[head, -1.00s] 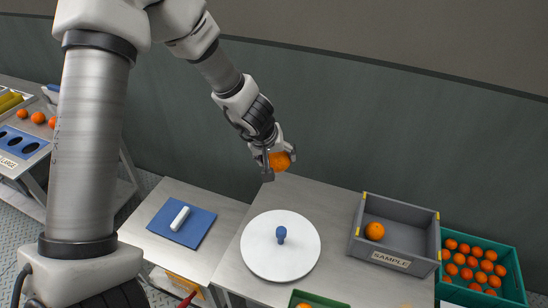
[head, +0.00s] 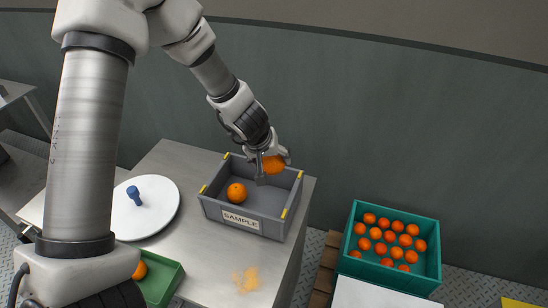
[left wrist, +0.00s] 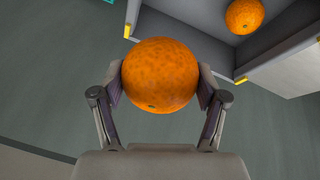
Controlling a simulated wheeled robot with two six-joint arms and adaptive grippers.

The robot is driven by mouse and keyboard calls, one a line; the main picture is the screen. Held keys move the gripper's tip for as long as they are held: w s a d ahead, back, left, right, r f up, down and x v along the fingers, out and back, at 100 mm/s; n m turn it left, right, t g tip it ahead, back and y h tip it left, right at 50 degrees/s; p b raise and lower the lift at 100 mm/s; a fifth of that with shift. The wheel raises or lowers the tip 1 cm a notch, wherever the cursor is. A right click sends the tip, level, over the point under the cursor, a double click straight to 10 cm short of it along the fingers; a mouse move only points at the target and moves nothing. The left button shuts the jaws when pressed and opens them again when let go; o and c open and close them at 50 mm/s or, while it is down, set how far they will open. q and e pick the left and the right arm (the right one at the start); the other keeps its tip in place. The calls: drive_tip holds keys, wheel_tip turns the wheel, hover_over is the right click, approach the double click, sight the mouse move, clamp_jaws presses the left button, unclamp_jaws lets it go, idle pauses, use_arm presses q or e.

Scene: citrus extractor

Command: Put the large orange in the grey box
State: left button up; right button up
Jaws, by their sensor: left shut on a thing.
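My left gripper (head: 268,172) is shut on a large orange (head: 273,164). In the left wrist view the large orange (left wrist: 160,75) sits between the two fingers (left wrist: 160,90). In the head view the gripper and orange appear over the back right part of the grey box (head: 257,224), which is labelled SAMPLE. Another orange (head: 237,193) lies inside the box at the left. In the left wrist view that orange (left wrist: 244,15) and the grey box wall (left wrist: 283,70) show beyond the held orange. The height above the box is hard to tell. My right gripper is not in view.
A teal crate (head: 358,265) full of several small oranges stands at the right. A white round plate with a blue knob (head: 134,194) is left of the box. A green tray (head: 165,283) with an orange is at the front. Orange crumbs (head: 246,280) lie on the steel table (head: 205,265).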

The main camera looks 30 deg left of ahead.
use_arm(q)
drive_tip(key=shift+f, duration=0.6)
drive_tip(key=shift+s+a+f, duration=0.1)
drive_tip(key=shift+a, duration=0.15)
drive_tip(key=shift+s+a, duration=0.2)
drive_tip(key=shift+a, duration=0.2)
drive_tip(key=shift+w+d, duration=0.1)
drive_tip(key=shift+d, duration=0.25)
wheel_tip(320, 180, down, 13)
drive_tip(key=b, duration=1.1)
drive_tip(key=shift+a, duration=0.1)
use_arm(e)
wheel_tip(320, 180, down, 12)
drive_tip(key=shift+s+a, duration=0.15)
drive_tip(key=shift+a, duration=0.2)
use_arm(q)
drive_tip(key=shift+f, duration=0.15)
drive_tip(key=shift+f+b, duration=1.4)
drive_tip(key=o, duration=1.3)
drive_tip(key=shift+r, duration=0.1)
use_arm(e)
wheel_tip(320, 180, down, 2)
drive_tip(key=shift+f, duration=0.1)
